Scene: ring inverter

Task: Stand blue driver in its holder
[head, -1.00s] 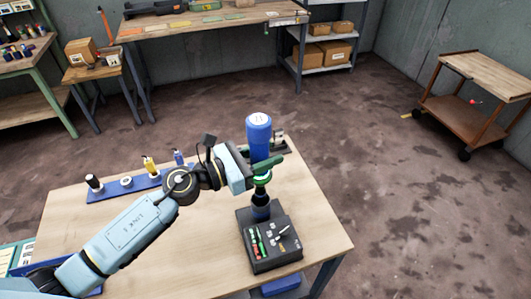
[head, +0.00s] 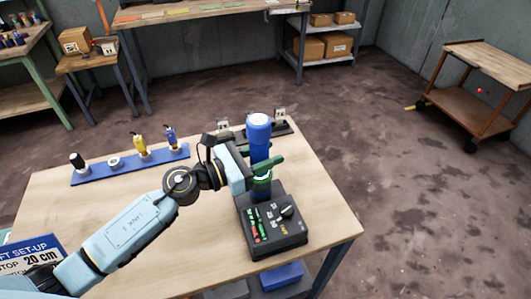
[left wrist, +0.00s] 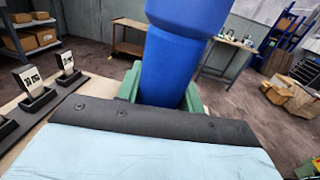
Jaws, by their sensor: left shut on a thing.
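The blue driver (head: 259,137) stands upright in my left gripper (head: 262,168), whose green fingers are shut around its body. Its lower end is close over a black box (head: 283,240) with a dial and coloured markings. Whether it touches or sits in the box I cannot tell. In the left wrist view the blue driver (left wrist: 172,65) fills the middle, between the green fingers. A blue rack (head: 128,167) at the table's left back has several white rings. It holds a black-handled tool, a yellow tool (head: 142,146) and a smaller blue tool (head: 170,137); one white ring (head: 114,162) is empty.
Dark stands with small cards (head: 279,116) are behind the driver; they also show in the left wrist view (left wrist: 35,92). A "SET-UP" sign (head: 32,258) is at the lower left. The wooden table (head: 320,205) is clear on its right side.

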